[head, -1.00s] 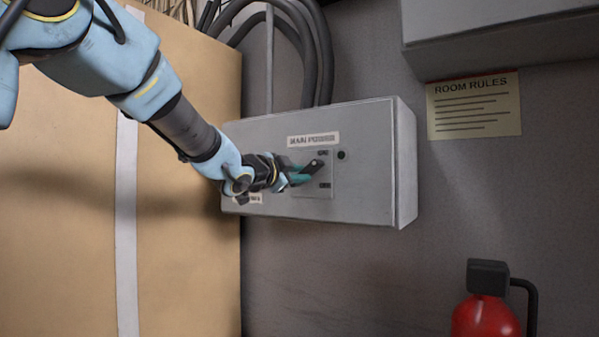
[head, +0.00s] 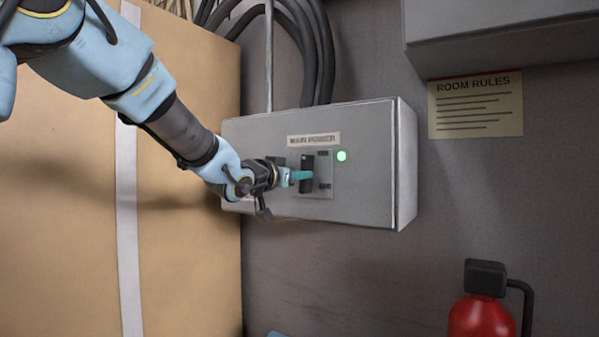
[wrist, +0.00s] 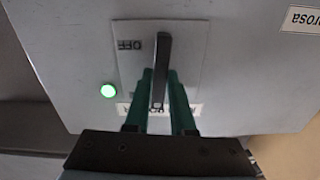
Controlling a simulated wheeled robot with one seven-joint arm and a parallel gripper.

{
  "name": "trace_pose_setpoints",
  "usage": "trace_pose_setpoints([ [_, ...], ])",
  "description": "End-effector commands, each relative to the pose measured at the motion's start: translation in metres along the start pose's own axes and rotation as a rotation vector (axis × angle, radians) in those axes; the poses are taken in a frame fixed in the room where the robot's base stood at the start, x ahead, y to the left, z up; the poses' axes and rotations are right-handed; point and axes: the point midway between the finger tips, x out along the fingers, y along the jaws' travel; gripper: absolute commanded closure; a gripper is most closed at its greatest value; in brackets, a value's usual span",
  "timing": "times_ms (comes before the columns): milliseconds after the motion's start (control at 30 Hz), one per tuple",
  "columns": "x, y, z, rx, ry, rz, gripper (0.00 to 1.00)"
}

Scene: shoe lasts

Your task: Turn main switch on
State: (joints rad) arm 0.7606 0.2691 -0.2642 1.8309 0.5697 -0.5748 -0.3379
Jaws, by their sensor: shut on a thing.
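The main switch is a dark lever (head: 307,172) on a light plate (head: 325,190) on the front of the grey box labelled main power (head: 370,190). In the head view the lever stands upright. A round lamp (head: 342,156) beside the plate glows green; it also glows in the wrist view (wrist: 108,91). My gripper (head: 301,175) reaches the lever from the left, its green fingers at the lever. In the wrist view the lever (wrist: 161,70) lies between the two green fingers (wrist: 160,100), which are shut on it. An OFF mark shows beside the lever's end there.
Thick black cables (head: 318,60) run up from the box's top. A tan panel (head: 185,250) stands left, close to my arm. A red extinguisher (head: 482,318) is at lower right, and another grey box (head: 500,40) is above right. A room rules sheet (head: 475,105) hangs on the wall.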

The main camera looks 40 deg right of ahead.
Motion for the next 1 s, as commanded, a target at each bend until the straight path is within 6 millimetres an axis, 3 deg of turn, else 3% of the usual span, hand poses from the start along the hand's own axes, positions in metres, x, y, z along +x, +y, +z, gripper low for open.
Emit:
trace_pose_setpoints([
  [767, -0.0001, -0.0002, 0.0022, -0.100, -0.004, -0.001, 1.00],
  [800, -0.0001, -0.0002, 0.0022, -0.100, -0.004, -0.001, 0.74],
  [1000, 0.0000, -0.0001, 0.0013, -0.099, -0.002, 0.000, 0.52],
])
